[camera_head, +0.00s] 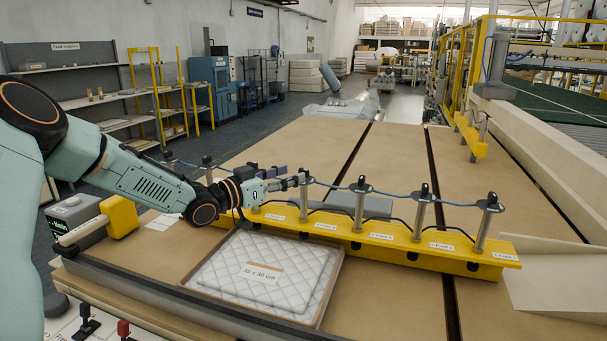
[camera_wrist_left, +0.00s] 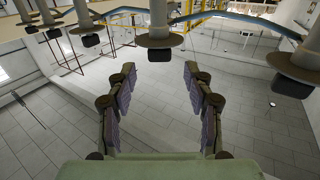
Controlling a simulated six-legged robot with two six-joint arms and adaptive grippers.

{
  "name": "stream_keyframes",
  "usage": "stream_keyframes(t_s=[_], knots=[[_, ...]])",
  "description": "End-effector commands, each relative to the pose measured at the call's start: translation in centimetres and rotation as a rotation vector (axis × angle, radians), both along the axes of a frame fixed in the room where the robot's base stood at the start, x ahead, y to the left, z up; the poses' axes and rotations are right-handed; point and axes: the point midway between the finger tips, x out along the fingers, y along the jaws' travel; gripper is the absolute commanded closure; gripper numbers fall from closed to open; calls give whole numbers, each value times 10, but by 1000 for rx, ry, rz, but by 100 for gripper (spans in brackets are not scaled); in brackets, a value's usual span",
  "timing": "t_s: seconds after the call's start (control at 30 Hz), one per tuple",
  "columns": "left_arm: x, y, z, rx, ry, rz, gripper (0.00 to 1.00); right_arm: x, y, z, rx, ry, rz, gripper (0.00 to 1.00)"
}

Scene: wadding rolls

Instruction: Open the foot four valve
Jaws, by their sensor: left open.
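A yellow rail (camera_head: 350,231) carries a row of upright metal posts with dark tops, joined by a blue hose. White labels along the rail name feet, but their numbers are too small to read surely, so I cannot tell which is foot four. My left gripper (camera_head: 293,183) reaches in level beside the upper part of one post (camera_head: 304,203). In the left wrist view my left gripper (camera_wrist_left: 158,75) is open, with nothing between its fingers. A post with a grey disc and dark block (camera_wrist_left: 158,42) stands just beyond the fingertips. My right gripper is not in view.
A quilted pad (camera_head: 240,288) with a size label lies in a shallow frame in front of the rail. A grey and yellow device (camera_head: 85,217) stands at left. Neighbouring posts (camera_head: 361,205) stand close on either side.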

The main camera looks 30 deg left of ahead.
Motion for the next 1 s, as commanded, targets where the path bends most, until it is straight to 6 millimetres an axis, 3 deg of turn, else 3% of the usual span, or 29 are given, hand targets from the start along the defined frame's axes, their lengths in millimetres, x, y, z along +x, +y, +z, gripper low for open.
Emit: stream_keyframes(t_s=[0.5, 0.87, 1.0], knots=[[49, -15, -1, 2, 0, 0, 48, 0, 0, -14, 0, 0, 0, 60], [53, -16, 0, -1, -2, 1, 48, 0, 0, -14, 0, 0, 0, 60], [53, -16, 0, -1, -2, 1, 57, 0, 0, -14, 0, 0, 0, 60]])
